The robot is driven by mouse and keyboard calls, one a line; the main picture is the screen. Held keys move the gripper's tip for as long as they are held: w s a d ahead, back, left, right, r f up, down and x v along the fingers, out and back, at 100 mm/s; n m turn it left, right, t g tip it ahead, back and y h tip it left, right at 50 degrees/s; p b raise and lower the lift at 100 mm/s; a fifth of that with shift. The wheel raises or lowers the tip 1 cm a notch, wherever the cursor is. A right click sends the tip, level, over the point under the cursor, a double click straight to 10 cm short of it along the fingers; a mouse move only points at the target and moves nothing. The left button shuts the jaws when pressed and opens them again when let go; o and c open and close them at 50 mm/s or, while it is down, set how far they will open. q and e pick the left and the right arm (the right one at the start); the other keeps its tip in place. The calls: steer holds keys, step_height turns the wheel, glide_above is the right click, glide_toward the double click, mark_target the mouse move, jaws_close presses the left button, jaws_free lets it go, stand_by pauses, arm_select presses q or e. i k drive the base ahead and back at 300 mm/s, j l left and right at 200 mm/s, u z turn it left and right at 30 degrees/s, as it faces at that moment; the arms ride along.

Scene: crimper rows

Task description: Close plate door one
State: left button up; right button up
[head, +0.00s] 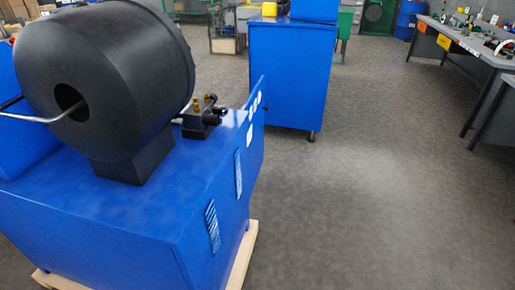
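A blue crimper cabinet (110,222) fills the left of the head view, with a big black round crimper head (125,75) on top. At its far right end a blue panel (257,135) with white marks stands out past the top edge; it looks like a door standing open, but I cannot tell whether it is plate door one. The cabinet's right side has two slatted vents (212,226). Neither of my grippers shows in this view.
A black fitting with brass parts (200,117) sits on the cabinet top. The cabinet stands on a wooden pallet (243,254). Another blue cabinet (290,75) on casters stands behind. Workbenches (470,45) line the right; the grey floor (385,190) between is clear.

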mark_target(255, 103)
steer(key=i+l, duration=0.35)
steer(key=i, duration=0.2)
steer(key=i+l, duration=0.35)
steer(key=i, duration=0.15)
steer(key=i+l, duration=0.3)
steer(key=i, duration=0.25)
steer(key=i+l, duration=0.35)
steer(key=i, duration=0.2)
steer(key=i+l, duration=0.35)
steer(key=i, duration=0.2)
steer(key=i+l+u, duration=0.75)
steer(key=u, duration=1.15)
